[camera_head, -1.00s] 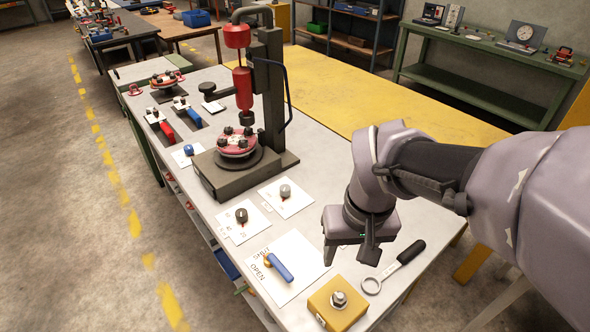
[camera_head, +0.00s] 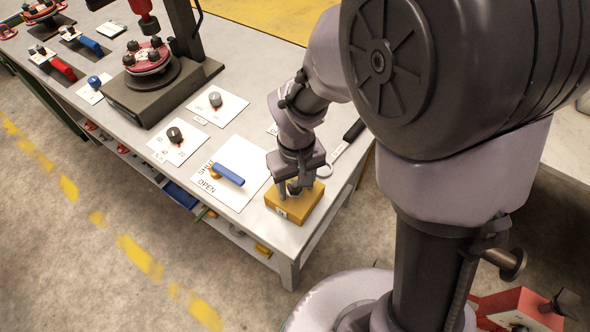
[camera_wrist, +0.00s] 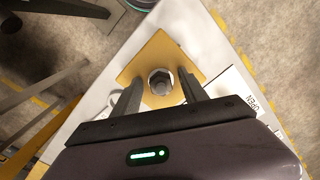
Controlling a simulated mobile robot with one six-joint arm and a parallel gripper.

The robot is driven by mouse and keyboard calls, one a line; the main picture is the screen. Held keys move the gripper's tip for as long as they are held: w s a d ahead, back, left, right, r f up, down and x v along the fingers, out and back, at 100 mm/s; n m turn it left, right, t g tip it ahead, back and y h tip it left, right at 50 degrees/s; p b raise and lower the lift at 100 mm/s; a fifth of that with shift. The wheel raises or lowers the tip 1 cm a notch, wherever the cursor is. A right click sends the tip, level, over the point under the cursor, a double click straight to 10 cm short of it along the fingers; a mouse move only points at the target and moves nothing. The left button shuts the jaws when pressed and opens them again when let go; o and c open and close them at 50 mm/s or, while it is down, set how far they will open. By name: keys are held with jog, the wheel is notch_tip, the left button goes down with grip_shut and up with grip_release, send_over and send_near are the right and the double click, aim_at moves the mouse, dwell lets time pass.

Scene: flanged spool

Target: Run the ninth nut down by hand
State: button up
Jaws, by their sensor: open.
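The yellow block (camera_head: 298,211) sits at the near corner of the bench. A grey hex nut (camera_wrist: 160,81) on its stud stands in the middle of the block in the wrist view. My gripper (camera_head: 293,184) is over the block, pointing down. In the wrist view my gripper's two fingers (camera_wrist: 159,77) are spread, one on each side of the nut, with visible gaps. I cannot tell how far down the fingertips reach beside it. In the head view my gripper hides most of the nut.
A blue lever (camera_head: 229,174) on a white SHUT/OPEN plate lies left of the block. Two knobs on cards, a black one (camera_head: 174,135) and a grey one (camera_head: 215,99), are behind it. The red flanged spool (camera_head: 147,58) sits on the press base.

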aim_at(295, 188)
jog(key=shift+c, duration=0.4)
grip_shut()
jog(key=shift+f+m, duration=0.1)
jog(key=shift+m, duration=1)
jog(key=m+b, duration=0.1)
jog(key=m, duration=0.1)
jog(key=shift+a+m, duration=0.15)
jog(key=shift+m, duration=0.15)
jog(key=shift+o, duration=0.4)
grip_release()
jog(key=shift+r, duration=0.2)
notch_tip(295, 188, up, 17)
jog(key=p, duration=0.7)
